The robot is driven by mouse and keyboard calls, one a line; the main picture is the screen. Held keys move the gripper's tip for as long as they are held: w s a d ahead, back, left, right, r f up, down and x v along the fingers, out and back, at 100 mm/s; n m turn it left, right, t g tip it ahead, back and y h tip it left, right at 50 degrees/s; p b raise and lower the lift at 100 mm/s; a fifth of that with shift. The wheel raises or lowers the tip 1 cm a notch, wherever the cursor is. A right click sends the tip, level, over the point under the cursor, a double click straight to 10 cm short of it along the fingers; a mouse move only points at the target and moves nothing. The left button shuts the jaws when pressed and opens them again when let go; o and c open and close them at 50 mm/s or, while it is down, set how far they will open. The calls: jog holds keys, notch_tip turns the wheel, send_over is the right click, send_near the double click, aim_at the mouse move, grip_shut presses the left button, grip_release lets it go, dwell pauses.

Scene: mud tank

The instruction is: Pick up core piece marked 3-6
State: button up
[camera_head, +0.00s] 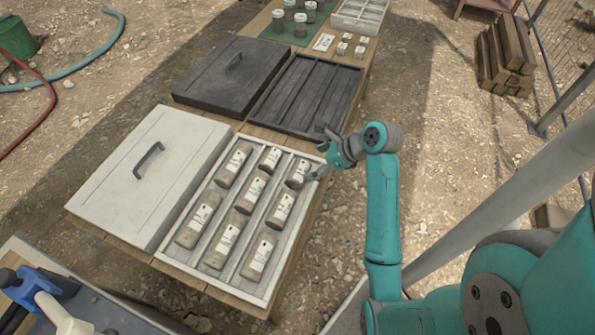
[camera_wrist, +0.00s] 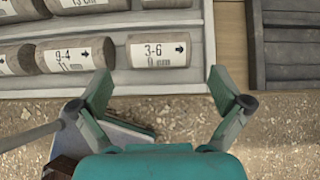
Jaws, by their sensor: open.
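The core piece marked 3-6 (camera_wrist: 158,55) is a short brown cylinder with a white label reading 3-6, 9 cm, and an arrow. It lies in the slot of the pale core tray nearest my gripper, at the end by the dark tray. In the head view the piece (camera_head: 298,173) is at the far end of the tray's right row. My gripper (camera_wrist: 160,88) is open and empty, its fingers spread either side of the piece's length in the wrist view. In the head view my gripper (camera_head: 324,154) is just beyond the tray's right edge.
The core piece marked 9-4 (camera_wrist: 75,56) lies in the same row, a narrow gap away. Several other cores fill the pale tray (camera_head: 211,265). A dark empty tray (camera_head: 306,95) and two lids, white (camera_head: 150,180) and black (camera_head: 235,72), share the table.

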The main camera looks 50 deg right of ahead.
aim_at(298, 168)
jog(key=x, duration=1)
jog(key=shift+a, duration=0.15)
jog(key=c, duration=1.3)
jog(key=shift+o, duration=0.2)
jog(key=shift+r, duration=0.15)
